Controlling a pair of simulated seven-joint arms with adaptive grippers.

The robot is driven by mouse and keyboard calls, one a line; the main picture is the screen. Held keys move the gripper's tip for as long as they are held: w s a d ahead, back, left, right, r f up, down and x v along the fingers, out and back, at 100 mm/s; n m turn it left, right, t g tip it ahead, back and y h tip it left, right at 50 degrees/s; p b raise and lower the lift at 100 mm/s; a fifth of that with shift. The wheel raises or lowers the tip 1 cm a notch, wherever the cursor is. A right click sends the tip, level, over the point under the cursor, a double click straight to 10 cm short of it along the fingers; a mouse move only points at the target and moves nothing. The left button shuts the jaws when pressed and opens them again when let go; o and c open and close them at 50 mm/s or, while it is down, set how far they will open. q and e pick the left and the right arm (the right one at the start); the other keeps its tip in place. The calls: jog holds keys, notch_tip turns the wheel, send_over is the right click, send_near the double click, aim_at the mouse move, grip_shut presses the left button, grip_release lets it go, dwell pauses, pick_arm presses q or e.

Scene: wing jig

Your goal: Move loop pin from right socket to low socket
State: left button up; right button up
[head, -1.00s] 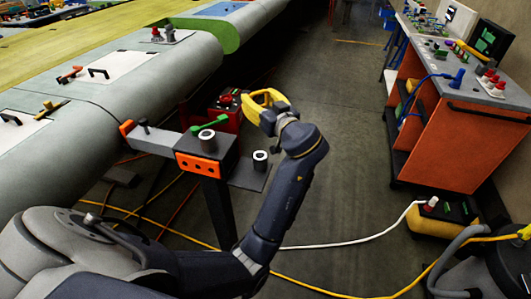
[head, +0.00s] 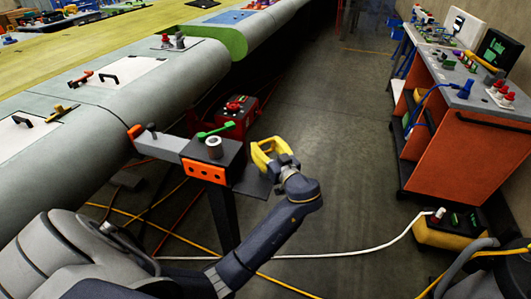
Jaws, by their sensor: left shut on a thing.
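My left gripper (head: 270,153), with yellow fingers, is low over the lower plate at the right side of the jig stand. It is shut, and the loop pin in it is hidden by the fingers and wrist. The right socket (head: 214,147), a pale ring with a dark hole, stands on top of the stand with no pin seen in it. The low socket is hidden behind my left gripper, so I cannot tell whether the pin touches it. My right gripper is out of view.
A green lever (head: 215,130) lies across the stand top behind the right socket. The stand (head: 205,172) has an orange front. A red box (head: 238,110) stands behind it. The wing (head: 80,110) runs along the left. An orange cart (head: 455,150) stands at right; hoses cross the floor.

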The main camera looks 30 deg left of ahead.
aim_at(265, 152)
pick_arm(q)
jog(key=shift+f, duration=1.35)
jog(key=shift+f, duration=0.3)
jog(key=o, duration=1.3)
